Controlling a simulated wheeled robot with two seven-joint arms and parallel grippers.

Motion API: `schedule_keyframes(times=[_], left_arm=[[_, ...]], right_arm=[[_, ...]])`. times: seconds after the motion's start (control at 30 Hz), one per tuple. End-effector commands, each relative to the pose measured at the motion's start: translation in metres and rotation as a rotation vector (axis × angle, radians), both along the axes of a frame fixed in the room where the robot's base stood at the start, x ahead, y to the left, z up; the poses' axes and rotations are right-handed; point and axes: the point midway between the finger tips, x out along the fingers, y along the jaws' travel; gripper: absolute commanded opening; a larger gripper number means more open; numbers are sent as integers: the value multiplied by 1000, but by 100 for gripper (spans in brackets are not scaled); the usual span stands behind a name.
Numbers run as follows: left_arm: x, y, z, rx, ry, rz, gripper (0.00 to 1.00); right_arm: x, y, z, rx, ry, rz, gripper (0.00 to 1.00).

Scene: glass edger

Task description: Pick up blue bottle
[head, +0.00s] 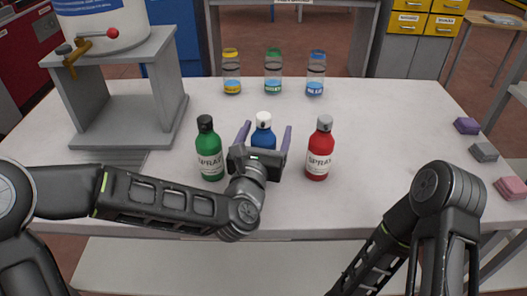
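The blue bottle (263,131) with a white cap stands upright on the white table, between a green spray bottle (209,150) on the left and a red spray bottle (319,150) on the right. My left gripper (267,128) is open, with its purple fingers on either side of the blue bottle and visible gaps between. The gripper body hides the bottle's lower part. My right arm is at the lower right, and its gripper is not in view.
Three jars with yellow (231,72), green (273,72) and blue (316,74) lids stand behind. A grey stand (125,125) holding a white container (105,22) is at the left. Purple (466,125), grey (484,152) and pink (511,188) blocks lie at the right.

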Motion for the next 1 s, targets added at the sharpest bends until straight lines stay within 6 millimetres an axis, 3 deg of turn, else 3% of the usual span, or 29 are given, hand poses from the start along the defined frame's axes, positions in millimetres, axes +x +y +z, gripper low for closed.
schedule_keyframes(times=[0.4, 1.0], left_arm=[[0, 0, 0, 0, 0, 0, 76], [0, 0, 0, 0, 0, 1, 26]], right_arm=[[0, 0, 0, 0, 0, 0, 36], [0, 0, 0, 0, 0, 0, 36]])
